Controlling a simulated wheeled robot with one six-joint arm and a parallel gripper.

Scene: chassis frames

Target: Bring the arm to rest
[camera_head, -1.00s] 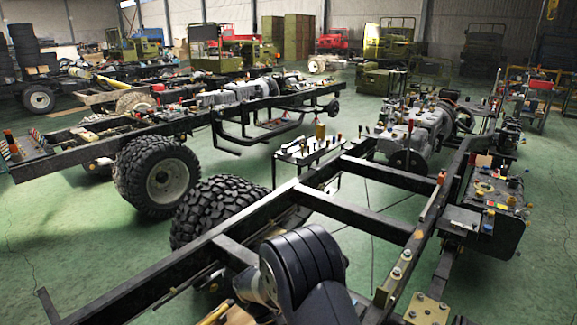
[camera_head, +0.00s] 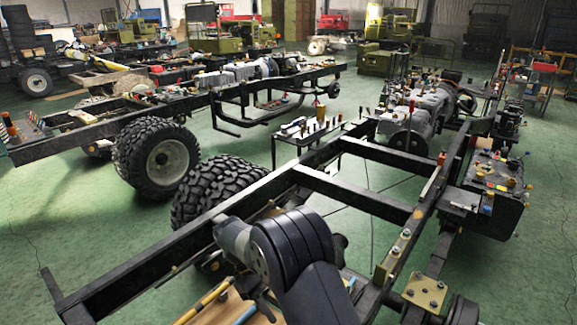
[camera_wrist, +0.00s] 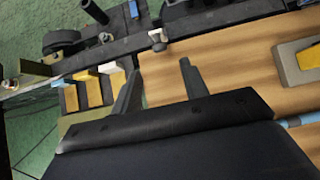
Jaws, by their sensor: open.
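My arm's dark, ribbed joint shows at the bottom centre of the head view, in front of the near chassis frame (camera_head: 375,201). My gripper is out of sight in the head view. In the wrist view my gripper (camera_wrist: 160,72) shows two dark fingers spread apart with nothing between them. It is over a wooden board (camera_wrist: 225,62), close to a dark rail with fittings on it. Whether the fingers touch the board cannot be told.
Wooden blocks with yellow and white tops (camera_wrist: 95,90) sit left of the fingers; a grey-rimmed block (camera_wrist: 300,65) lies right. A second chassis with a big tyre (camera_head: 156,158) stands left. A small tool table (camera_head: 306,132) stands between the frames. Green floor is open at left.

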